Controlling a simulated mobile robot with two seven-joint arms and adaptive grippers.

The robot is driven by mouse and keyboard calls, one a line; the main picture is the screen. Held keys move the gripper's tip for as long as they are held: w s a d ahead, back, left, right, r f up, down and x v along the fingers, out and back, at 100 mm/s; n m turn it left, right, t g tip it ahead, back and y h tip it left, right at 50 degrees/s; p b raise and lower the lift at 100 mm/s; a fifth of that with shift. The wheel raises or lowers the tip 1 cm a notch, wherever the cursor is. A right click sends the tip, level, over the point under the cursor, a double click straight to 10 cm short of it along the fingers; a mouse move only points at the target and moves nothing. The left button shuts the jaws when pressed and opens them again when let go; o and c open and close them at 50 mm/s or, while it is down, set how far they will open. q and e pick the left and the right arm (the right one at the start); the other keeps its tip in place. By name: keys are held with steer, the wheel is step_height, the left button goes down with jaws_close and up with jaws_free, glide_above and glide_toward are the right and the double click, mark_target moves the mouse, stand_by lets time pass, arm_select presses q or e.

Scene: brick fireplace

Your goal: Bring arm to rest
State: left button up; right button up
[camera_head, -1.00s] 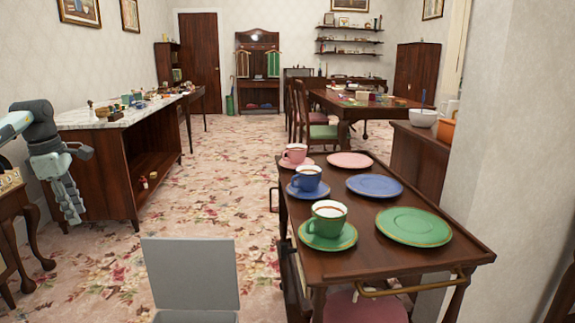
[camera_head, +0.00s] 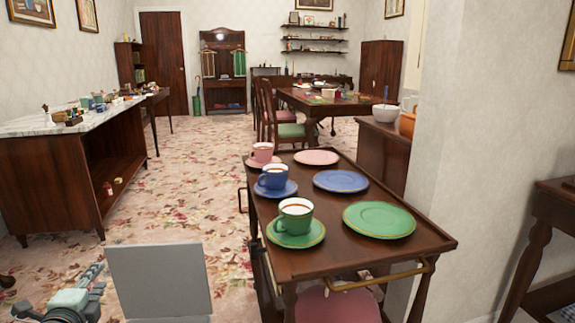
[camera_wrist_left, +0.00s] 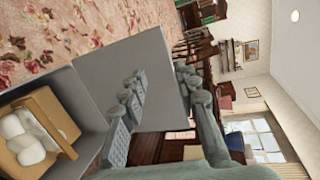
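My left gripper (camera_head: 96,282) is low at the bottom left of the head view, beside the grey panel that is part of my body. In the left wrist view my left gripper (camera_wrist_left: 161,72) has its two jointed fingers spread apart. Only the grey panel shows between them, and nothing is held. Whether the fingers touch the panel I cannot tell. Most of the left arm is outside the head view. My right arm and gripper are in neither view.
A dark trolley (camera_head: 348,228) with cups and plates stands close at right. A marble-topped counter (camera_head: 40,127) is at left. Floral carpet (camera_head: 190,165) lies clear between them. A tan box (camera_wrist_left: 60,120) with white rounded things shows in the left wrist view.

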arm_select(q)
steer(key=s+a+f+n+g+y, duration=0.2)
steer(key=s+f+n+g, duration=0.3)
steer(key=s, duration=0.7)
steer(key=s+a+f+n+g+y, duration=0.1)
steer(key=s+f+n+g, duration=0.35)
steer(key=s, duration=0.65)
steer(key=s+d+f+n+g+h, duration=0.1)
steer(key=s+d+f+n+h, duration=0.3)
steer(key=d, duration=0.5)
steer(key=s+d+f+n+g+h, duration=0.1)
steer(key=s+d+f, duration=0.1)
steer(key=d+f, duration=0.55)
steer(key=shift+h, duration=0.3)
steer(key=f, duration=0.1)
steer(key=d+f+p, duration=0.1)
steer(key=w+f+p, duration=0.1)
steer(key=f, duration=0.1)
steer(key=shift+d+f, duration=0.1)
steer(key=shift+d, duration=0.15)
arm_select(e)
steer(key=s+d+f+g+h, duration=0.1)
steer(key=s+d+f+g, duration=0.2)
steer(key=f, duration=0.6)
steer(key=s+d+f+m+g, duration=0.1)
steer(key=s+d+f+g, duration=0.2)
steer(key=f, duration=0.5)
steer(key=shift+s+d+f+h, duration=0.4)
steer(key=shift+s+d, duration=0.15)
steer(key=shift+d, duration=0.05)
